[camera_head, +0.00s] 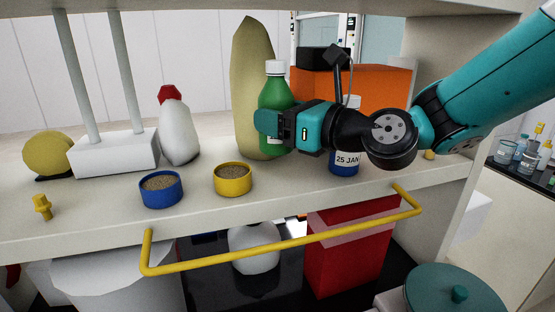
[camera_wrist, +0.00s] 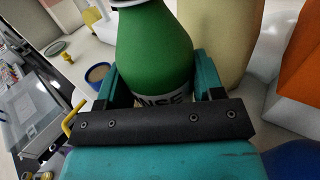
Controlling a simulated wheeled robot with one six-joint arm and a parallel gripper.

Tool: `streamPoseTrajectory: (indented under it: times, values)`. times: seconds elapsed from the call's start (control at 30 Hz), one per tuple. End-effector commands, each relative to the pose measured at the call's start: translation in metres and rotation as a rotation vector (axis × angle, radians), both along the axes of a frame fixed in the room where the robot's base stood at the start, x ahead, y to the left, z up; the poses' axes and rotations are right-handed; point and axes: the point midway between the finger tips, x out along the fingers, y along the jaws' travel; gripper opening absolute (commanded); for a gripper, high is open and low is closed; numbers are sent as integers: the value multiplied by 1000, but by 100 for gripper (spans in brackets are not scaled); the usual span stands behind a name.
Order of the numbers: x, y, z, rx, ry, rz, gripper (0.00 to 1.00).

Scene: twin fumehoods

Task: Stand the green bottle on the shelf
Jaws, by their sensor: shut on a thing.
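The green bottle (camera_head: 273,95) has a white cap and is upright over the pale shelf (camera_head: 105,207). My gripper (camera_head: 272,128) reaches in from the right and is shut around the bottle's body. In the wrist view the green bottle (camera_wrist: 155,45) sits between the two teal fingers of my gripper (camera_wrist: 158,85), with part of a white label showing.
A tall tan bottle-like form (camera_head: 250,60) stands close behind the bottle. A yellow bowl (camera_head: 233,180) and blue bowl (camera_head: 161,189) stand in front left. A labelled bottle (camera_head: 345,162) and orange box (camera_head: 385,88) are right. A yellow rail (camera_head: 285,245) runs along the front.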

Motion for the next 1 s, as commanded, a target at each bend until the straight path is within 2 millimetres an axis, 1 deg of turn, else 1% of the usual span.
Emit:
streamPoseTrajectory:
  times: [0.03, 0.2, 0.4, 0.47, 0.7, 0.83, 0.87, 0.9, 0.97, 1.0]
  values:
    - [1, 0, -12, 0, 5, -1, 18]
    - [0, 0, -28, 1, 2, 0, 18]
    - [0, 1, -58, 1, 3, 1, 18]
    - [0, 1, -61, 1, 0, 0, 18]
    - [0, 1, -60, 2, -3, 1, 18]
    - [0, 1, -64, 2, -2, 1, 18]
    - [0, 1, -65, 1, -1, 1, 64]
    - [0, 1, -64, 2, -1, 1, 73]
    - [0, 1, -64, 1, -1, 1, 87]
    - [0, 1, -64, 1, -1, 1, 87]
